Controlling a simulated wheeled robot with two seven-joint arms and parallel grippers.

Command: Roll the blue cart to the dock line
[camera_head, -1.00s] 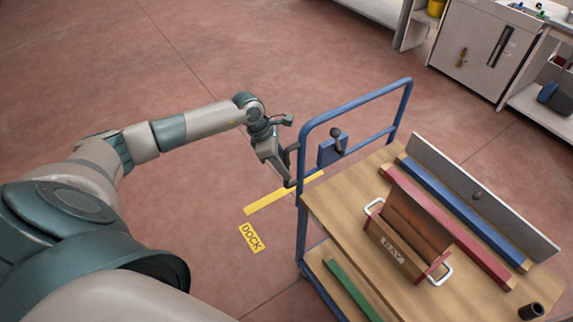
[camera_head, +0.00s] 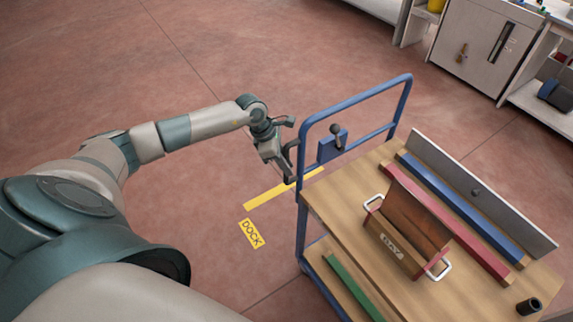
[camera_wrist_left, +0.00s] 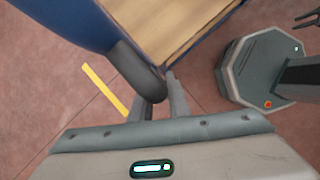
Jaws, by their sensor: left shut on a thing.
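The blue cart (camera_head: 302,220) has a blue tubular push frame and wooden decks, and stands at the right of the head view. My left gripper (camera_head: 290,165) is at the near upright of this frame. In the left wrist view its fingers (camera_wrist_left: 160,98) are shut on a dark grip (camera_wrist_left: 138,68) beside the cart's blue rail (camera_wrist_left: 75,22). The yellow dock line (camera_head: 262,195) lies on the floor left of the cart, its far end close to the frame. The yellow DOCK label (camera_head: 251,233) lies in front of it.
The top deck carries a brown box (camera_head: 408,230) with white handles, red and blue bars (camera_head: 465,210), a grey panel (camera_head: 480,190) and a dark cup (camera_head: 530,308). A green bar (camera_head: 350,285) lies below. Cabinets (camera_head: 485,45) stand at upper right. Floor at left is open.

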